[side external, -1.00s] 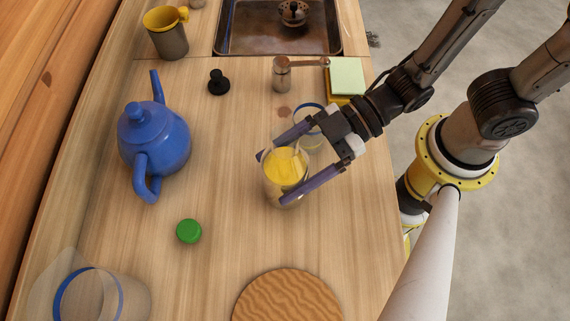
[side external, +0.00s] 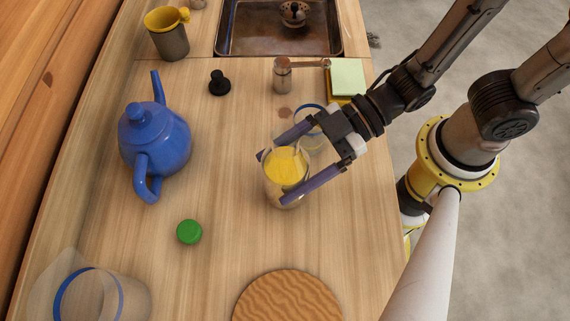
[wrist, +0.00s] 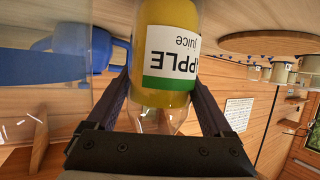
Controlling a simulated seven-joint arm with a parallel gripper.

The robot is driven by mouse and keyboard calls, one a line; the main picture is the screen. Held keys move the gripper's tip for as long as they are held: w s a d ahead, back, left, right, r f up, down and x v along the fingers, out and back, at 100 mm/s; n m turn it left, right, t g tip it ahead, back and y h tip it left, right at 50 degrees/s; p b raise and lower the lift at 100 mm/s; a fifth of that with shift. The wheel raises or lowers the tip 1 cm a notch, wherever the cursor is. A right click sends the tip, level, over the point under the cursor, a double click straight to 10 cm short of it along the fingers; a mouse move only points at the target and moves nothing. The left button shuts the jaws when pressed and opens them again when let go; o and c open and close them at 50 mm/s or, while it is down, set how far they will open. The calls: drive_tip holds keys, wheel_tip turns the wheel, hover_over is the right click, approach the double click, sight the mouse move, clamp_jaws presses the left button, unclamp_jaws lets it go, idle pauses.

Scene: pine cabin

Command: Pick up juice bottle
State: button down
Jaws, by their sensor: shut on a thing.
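The juice bottle (side external: 284,172) is clear with yellow juice inside and stands on the wooden counter. In the wrist view the bottle (wrist: 170,60) carries a white and green label reading "APPLE juice", which shows upside down. My gripper (side external: 280,176) has one finger on each side of the bottle and is shut on it. In the wrist view the two fingers (wrist: 163,88) flank the bottle. I cannot tell whether the bottle's base touches the counter. A green cap (side external: 189,231) lies on the counter to the left.
A blue teapot (side external: 155,140) stands left of the bottle. A clear blue-rimmed glass (side external: 310,130) is close behind my gripper. A grinder (side external: 283,78), a black stopper (side external: 219,83) and a sink (side external: 250,35) are farther back. A round wavy board (side external: 287,300) lies in front.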

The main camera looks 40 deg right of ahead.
drive_tip(key=shift+r, duration=1.65)
drive_tip(key=d+r, duration=0.1)
drive_tip(key=r, duration=0.1)
drive_tip(key=s+d+r, duration=0.1)
drive_tip(key=d+r, duration=0.1)
drive_tip(key=s+d+r, duration=0.1)
drive_tip(key=shift+s+d+r, duration=0.2)
drive_tip(key=shift+s+r, duration=0.05)
drive_tip(key=shift+r, duration=0.15)
approach(299, 145)
drive_tip(key=shift+s+d, duration=0.7)
drive_tip(key=shift+s, duration=0.2)
drive_tip(key=shift+d+r, duration=0.1)
drive_tip(key=shift+r, duration=0.15)
drive_tip(key=shift+s+d, duration=0.35)
drive_tip(key=shift+s, duration=0.05)
drive_tip(key=shift+a, duration=0.1)
